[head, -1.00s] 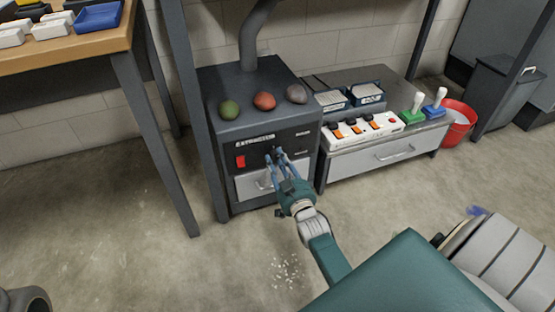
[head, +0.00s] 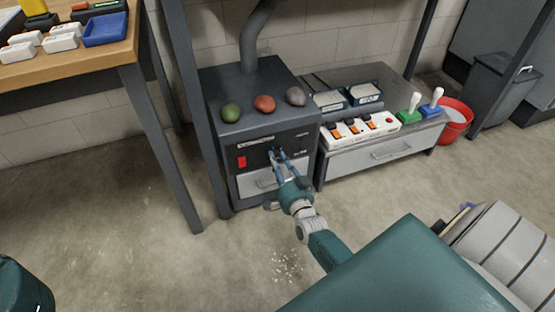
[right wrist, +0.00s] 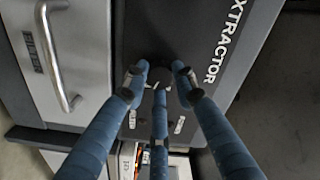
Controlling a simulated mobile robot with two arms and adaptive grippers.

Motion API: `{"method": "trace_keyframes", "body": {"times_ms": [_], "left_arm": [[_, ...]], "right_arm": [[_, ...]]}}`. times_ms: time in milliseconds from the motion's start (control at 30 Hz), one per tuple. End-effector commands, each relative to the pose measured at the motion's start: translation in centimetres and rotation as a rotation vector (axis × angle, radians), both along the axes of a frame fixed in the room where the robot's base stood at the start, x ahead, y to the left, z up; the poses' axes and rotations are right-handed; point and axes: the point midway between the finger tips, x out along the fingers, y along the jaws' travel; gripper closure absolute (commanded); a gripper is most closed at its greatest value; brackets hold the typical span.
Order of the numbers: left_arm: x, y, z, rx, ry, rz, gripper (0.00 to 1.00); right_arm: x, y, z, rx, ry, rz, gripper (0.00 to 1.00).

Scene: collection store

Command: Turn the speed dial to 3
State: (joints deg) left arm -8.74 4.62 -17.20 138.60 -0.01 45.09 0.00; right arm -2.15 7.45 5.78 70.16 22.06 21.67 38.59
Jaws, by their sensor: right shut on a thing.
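The extractor (head: 259,92) is a dark grey cabinet with a black front panel that carries a red switch (head: 241,162) and white lettering. The speed dial (right wrist: 158,75) is a small dark round knob on that panel, seen in the right wrist view. My right gripper (head: 277,155) reaches the panel from the front, its blue fingers shut around the dial; in the right wrist view its fingertips (right wrist: 160,78) surround the knob. The fingers cover most of the dial, and its pointer and number marks cannot be read. My left gripper is not in view.
A drawer with a handle (right wrist: 67,70) sits just below the panel. Green, red and grey stones (head: 264,104) lie on top of the extractor. A workbench leg (head: 165,150) stands left.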

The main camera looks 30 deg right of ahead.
Motion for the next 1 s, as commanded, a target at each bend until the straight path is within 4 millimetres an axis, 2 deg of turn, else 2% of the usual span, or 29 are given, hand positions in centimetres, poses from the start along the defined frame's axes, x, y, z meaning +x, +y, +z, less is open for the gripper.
{"method": "trace_keyframes", "body": {"times_ms": [333, 867, 900, 967, 1000], "left_arm": [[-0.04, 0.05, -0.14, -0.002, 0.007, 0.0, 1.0], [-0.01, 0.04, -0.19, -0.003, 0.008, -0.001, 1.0], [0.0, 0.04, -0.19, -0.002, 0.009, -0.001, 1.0], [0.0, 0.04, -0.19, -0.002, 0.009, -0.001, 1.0], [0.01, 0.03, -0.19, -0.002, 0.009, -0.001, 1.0]], "right_arm": [[-0.11, 0.41, -0.43, 0.129, -0.021, 0.006, 0.99], [-0.1, 0.51, -0.48, 0.147, -0.024, 0.007, 0.99], [-0.11, 0.51, -0.47, 0.147, -0.024, 0.007, 0.66], [-0.11, 0.47, -0.44, 0.147, -0.026, 0.006, 0.54], [-0.09, 0.42, -0.38, 0.147, -0.027, 0.005, 0.54]]}}
